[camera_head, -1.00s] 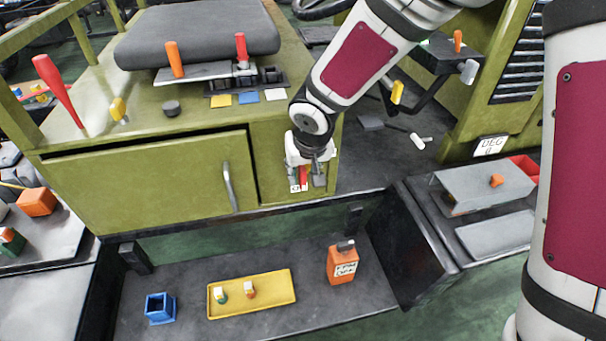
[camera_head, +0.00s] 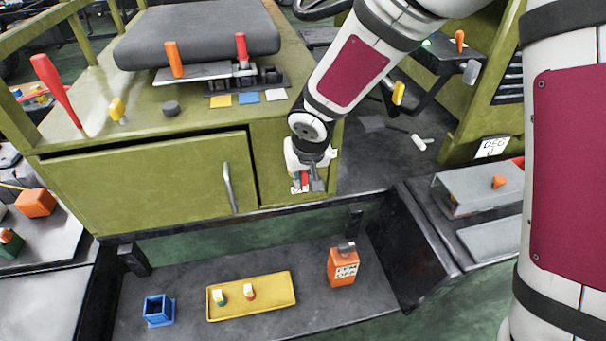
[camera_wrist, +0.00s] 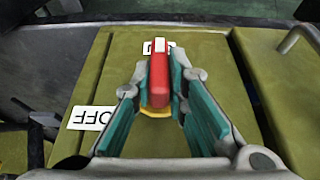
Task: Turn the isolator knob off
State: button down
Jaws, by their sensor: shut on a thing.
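The isolator knob (camera_wrist: 159,80) is a red bar with a white end mark, on a yellow round base (camera_wrist: 155,112), on the olive green panel. In the wrist view the bar points up the picture, toward a white label (camera_wrist: 150,46) that it partly hides. A white OFF label (camera_wrist: 90,118) lies to the left of the knob. My gripper (camera_wrist: 160,76) is shut on the knob, with one teal-padded finger on each side. In the head view my gripper (camera_head: 307,180) is at the front of the green cabinet, and it hides most of the knob.
A cabinet door with a grey handle (camera_head: 229,187) is left of my gripper. Below are a dark shelf with a yellow tray (camera_head: 275,301), a blue open box (camera_head: 158,310) and an orange bottle (camera_head: 342,267).

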jog(key=shift+w+f+h+b, duration=0.15)
jog(key=shift+h+b, duration=0.35)
jog(key=shift+b, duration=0.95)
jog(key=shift+a+f+t+h+b, duration=0.15)
jog(key=shift+t+h+b, duration=0.25)
jog(key=shift+b, duration=0.85)
jog(key=h+b, duration=0.1)
jog(key=b, duration=0.2)
jog(key=shift+a+n+t+h+b, duration=0.15)
jog(key=shift+n+t+h+b, duration=0.15)
jog(key=shift+n+h+b, duration=0.1)
jog(key=n+t+h+b, duration=0.1)
jog(key=t+h+b, duration=0.1)
jog(key=h+b, duration=0.1)
jog(key=n+t+h+b, duration=0.1)
jog(key=h+b, duration=0.2)
jog(key=h, duration=0.1)
jog(key=n+t+h+b, duration=0.1)
jog(key=t+h+b, duration=0.1)
jog(key=h+b, duration=0.2)
jog(key=shift+s+a+f+n+t, duration=0.3)
jog(key=shift+a+f, duration=0.1)
jog(key=shift+h, duration=0.4)
jog(key=c, duration=1.6)
grip_release()
